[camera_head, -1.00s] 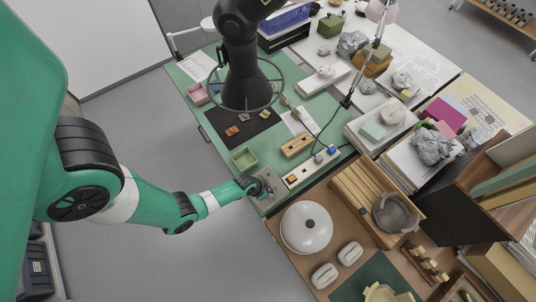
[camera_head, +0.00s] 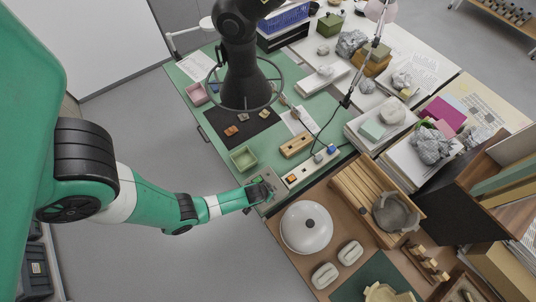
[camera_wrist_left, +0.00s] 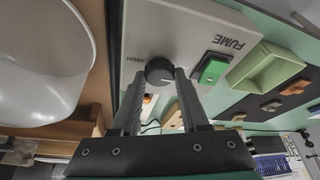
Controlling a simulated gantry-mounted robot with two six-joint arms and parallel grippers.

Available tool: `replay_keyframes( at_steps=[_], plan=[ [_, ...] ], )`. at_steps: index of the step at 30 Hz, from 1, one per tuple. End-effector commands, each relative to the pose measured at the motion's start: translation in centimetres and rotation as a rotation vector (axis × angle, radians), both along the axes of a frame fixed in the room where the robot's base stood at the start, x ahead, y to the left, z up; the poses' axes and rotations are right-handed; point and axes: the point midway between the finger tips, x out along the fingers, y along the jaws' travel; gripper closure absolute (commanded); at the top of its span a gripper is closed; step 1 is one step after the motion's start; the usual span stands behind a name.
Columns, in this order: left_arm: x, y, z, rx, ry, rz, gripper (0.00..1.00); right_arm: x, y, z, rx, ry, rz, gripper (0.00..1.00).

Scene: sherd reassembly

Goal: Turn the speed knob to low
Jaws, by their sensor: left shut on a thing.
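A pale control box (camera_wrist_left: 205,32) marked "FUME" fills the upper middle of the left wrist view, with its lettering upside down. Its black round speed knob (camera_wrist_left: 159,70) sits between my left fingertips, beside a label that appears to read "HIGH". My left gripper (camera_wrist_left: 157,78) is shut on the knob. The exact pointer direction is hard to tell. A green rocker switch (camera_wrist_left: 212,68) is on the same box. In the head view my left gripper (camera_head: 264,190) is at the box, at the green bench's near edge, and hides most of it. My right gripper is not in view.
A green tray (camera_head: 243,158) and a power strip (camera_head: 311,169) lie close to the box. A white domed lid (camera_head: 306,228) stands near on the brown bench. A black mat (camera_head: 240,130) with small sherds lies further back.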

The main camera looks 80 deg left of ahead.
Motion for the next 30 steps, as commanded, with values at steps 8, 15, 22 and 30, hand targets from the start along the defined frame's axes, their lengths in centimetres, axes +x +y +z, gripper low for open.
replay_keyframes(
  at_steps=[8, 15, 22, 30],
  plan=[
    [-0.01, -0.05, -0.04, -0.001, 0.000, 0.055, 1.00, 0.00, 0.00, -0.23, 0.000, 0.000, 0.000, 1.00],
    [-0.02, -0.03, -0.04, -0.002, 0.001, 0.057, 1.00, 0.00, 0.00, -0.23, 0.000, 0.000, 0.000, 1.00],
    [-0.01, -0.03, -0.03, -0.002, 0.001, 0.056, 0.31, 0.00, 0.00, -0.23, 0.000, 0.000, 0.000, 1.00],
    [0.00, -0.03, -0.01, -0.001, 0.000, 0.056, 0.26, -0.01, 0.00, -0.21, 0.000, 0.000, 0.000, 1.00]
  ],
)
